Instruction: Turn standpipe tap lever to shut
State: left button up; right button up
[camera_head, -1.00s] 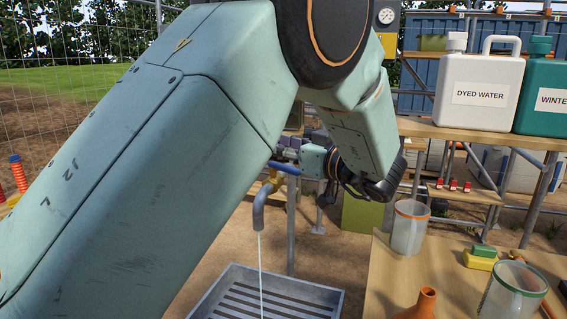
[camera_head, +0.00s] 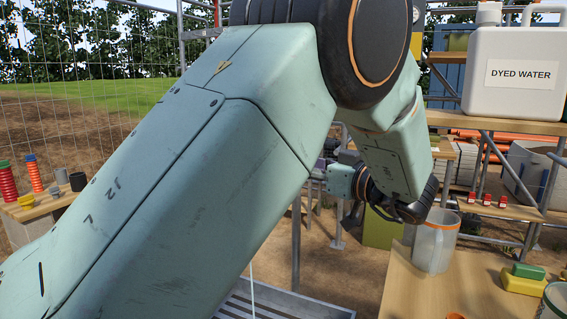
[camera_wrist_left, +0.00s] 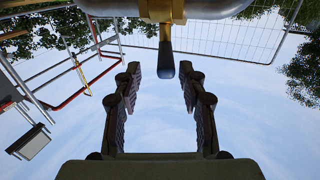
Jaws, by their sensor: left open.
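In the left wrist view the tap lever (camera_wrist_left: 166,62) has a brass stem and a dark grip. It hangs below a brass fitting and a grey pipe (camera_wrist_left: 190,7). My left gripper (camera_wrist_left: 160,76) is open, with one finger on each side of the lever's end. I see gaps on both sides; how deep the lever sits between the fingers is hard to judge. In the head view my left arm hides the tap and the fingers. A thin stream of water (camera_head: 252,292) falls into a grey slatted tray (camera_head: 318,306). My right gripper is out of view.
A white dyed water container (camera_head: 515,100) stands on a shelf behind. A side table (camera_head: 30,208) with colored stacks is at far left.

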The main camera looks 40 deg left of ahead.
pick_arm(q)
jog(key=a, duration=0.2)
jog(key=s+a, duration=0.1)
jog(key=a, duration=0.1)
jog(key=shift+r, duration=0.15)
jog(key=a, duration=0.1)
jog(key=w+a, duration=0.1)
jog(key=a, duration=0.1)
jog(key=shift+a, duration=0.2)
jog(key=shift+s+a, duration=0.3)
jog(key=shift+s, duration=0.05)
jog(key=shift+w+d, duration=0.1)
jog(key=shift+w, duration=0.2)
jog(key=c, duration=0.4)
jog(key=shift+s, duration=0.15)
jog(key=c, duration=0.3)
grip_shut()
